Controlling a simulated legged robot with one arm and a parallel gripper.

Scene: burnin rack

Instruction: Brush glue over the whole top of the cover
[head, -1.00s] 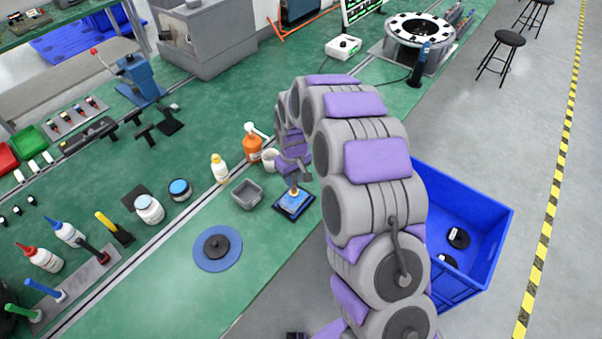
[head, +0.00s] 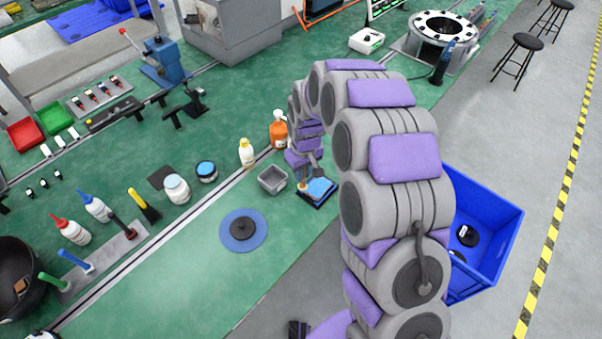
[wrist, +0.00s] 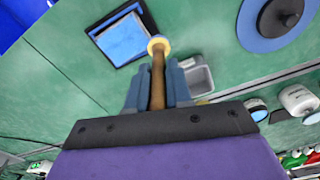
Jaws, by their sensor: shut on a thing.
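The cover (head: 320,187) is a light blue square on a black base, lying on the green bench near its front edge. In the wrist view the cover (wrist: 122,42) is at the upper left, its blue top largely visible. My gripper (wrist: 157,76) is shut on the brown wooden handle of a brush (wrist: 158,88). The brush's round yellowish end is at the cover's lower right corner in the wrist view. In the head view the brush end (head: 303,186) is by the cover's left edge. I cannot tell whether it touches, or where glue lies.
A grey open tray (head: 272,180) stands just left of the cover. A yellow-capped bottle (head: 246,153) and an orange bottle (head: 278,132) stand behind. A blue disc with a black knob (head: 243,230) lies at front left. A blue crate (head: 488,235) stands right of the bench.

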